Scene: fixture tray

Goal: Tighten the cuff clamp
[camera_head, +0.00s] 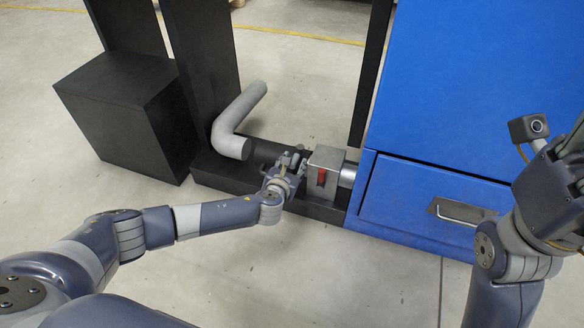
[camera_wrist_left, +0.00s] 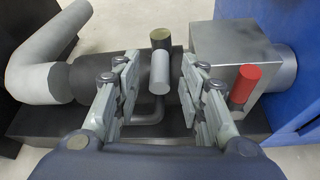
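A grey bent pipe (camera_head: 236,122) runs into a black cuff (camera_wrist_left: 88,84) beside a metal box (camera_head: 326,160) with a red handle (camera_head: 321,177). In the left wrist view the box (camera_wrist_left: 228,62) stands right of the cuff, its red handle (camera_wrist_left: 244,86) upright at the front. A short grey lever with an olive end (camera_wrist_left: 160,66), likely the clamp's, stands at the cuff. My left gripper (camera_head: 290,164) is open, with one finger on each side of the lever and gaps between; it hides part of the cuff. My right gripper (camera_head: 566,190) is cut off at the right edge; its fingers are unclear.
The cuff and box lie along a low black base (camera_head: 228,174). A blue cabinet (camera_head: 470,80) with a drawer and metal handle (camera_head: 462,211) stands right of the box. Black posts (camera_head: 203,60) and a black block (camera_head: 125,105) stand at the left. The front floor is clear.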

